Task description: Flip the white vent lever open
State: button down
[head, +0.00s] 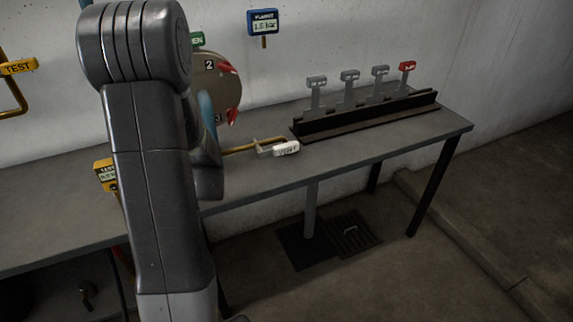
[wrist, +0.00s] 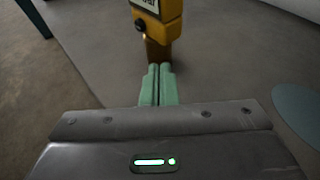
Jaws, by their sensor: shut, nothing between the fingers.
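The white vent lever (head: 286,149) lies at the end of a brass-coloured pipe (head: 240,148) above the grey bench, right of my arm in the head view. Its label is too small to read surely. The lever does not show in the wrist view. My gripper (wrist: 157,70) is shut and empty, its two green fingers together. It points at the lower part of a yellow gauge (wrist: 160,15); whether the fingertips touch it I cannot tell. In the head view my arm hides the gripper.
The yellow gauge also shows left of my arm (head: 104,174). A dark rack with several tagged levers (head: 365,117), one red (head: 407,66), stands on the bench (head: 390,148). A round plate with red pointers (head: 222,85) is partly behind my arm. A blue gauge (head: 263,22) hangs on the wall.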

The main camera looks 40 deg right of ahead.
aim_at(289, 148)
jog(key=i+l+z, duration=0.1)
jog(key=z, duration=1.5)
